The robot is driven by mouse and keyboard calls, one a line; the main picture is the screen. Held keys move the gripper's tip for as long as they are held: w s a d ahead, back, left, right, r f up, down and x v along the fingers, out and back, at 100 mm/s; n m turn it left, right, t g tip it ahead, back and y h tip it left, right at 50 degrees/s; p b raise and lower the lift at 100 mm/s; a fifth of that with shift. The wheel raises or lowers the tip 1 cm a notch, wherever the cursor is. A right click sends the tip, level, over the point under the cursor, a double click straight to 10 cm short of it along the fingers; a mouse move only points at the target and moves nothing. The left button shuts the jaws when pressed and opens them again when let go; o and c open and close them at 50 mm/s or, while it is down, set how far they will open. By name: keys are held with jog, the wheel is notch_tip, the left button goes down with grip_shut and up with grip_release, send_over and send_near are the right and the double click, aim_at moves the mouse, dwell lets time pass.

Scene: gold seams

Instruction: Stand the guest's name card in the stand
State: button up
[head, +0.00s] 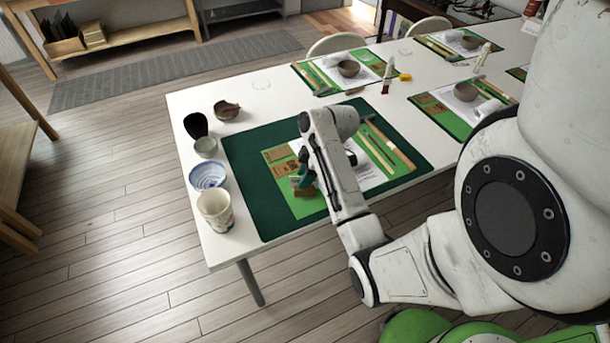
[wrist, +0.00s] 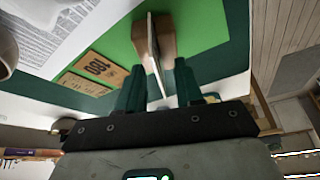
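A small wooden stand (wrist: 166,36) sits on the bright green mat in the wrist view. Its brown block also shows in the head view (head: 306,191), below my gripper. A thin pale card (wrist: 154,58), seen nearly edge-on, stands at the block and appears to be in its slot; the exact seating is hard to tell. My gripper (wrist: 160,82) has its two dark green fingers on either side of the card, with gaps visible, so it looks open. In the head view my gripper (head: 302,178) is low over the mat, partly hidden by my arm.
Two brown printed tags (wrist: 98,68) lie beside the stand. A patterned cup (head: 215,212), a blue-white bowl (head: 208,176) and other vessels line the table's left edge. Wooden tools (head: 385,145) and a printed sheet (head: 372,172) lie to the right. Dark green cloth (head: 250,200) is bare at left.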

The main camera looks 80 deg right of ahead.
dwell(0.3)
jog(key=p+v, duration=0.9)
dwell(0.6)
jog(key=shift+r, duration=0.1)
notch_tip(320, 180, up, 6)
jog(key=shift+f+p, duration=0.1)
jog(key=shift+p, duration=1.15)
